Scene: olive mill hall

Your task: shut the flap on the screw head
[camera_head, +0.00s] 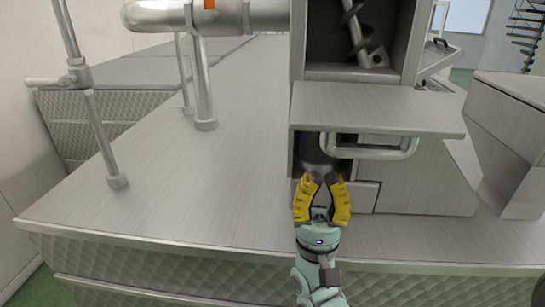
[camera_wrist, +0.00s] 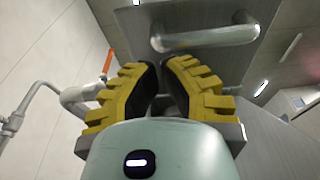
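The flap (camera_head: 375,108) is a flat grey metal panel below the opening of the screw head (camera_head: 298,60). It stands open, swung down to about level and jutting towards me. Its bar handle (camera_head: 372,153) hangs under it, and the handle also shows close above my fingers in the wrist view (camera_wrist: 205,38). Part of the screw (camera_head: 356,30) shows inside the dark opening. My gripper (camera_head: 323,176) is below the flap, left of and below the handle, with its yellow fingers pointing up and away. The fingertips (camera_wrist: 160,64) are drawn together with nothing seen between them, apart from the handle.
A thin upright rod (camera_head: 100,130) is further left. A grey box-like body (camera_head: 510,140) stands at the right. The deck (camera_head: 200,175) left of my gripper is clear.

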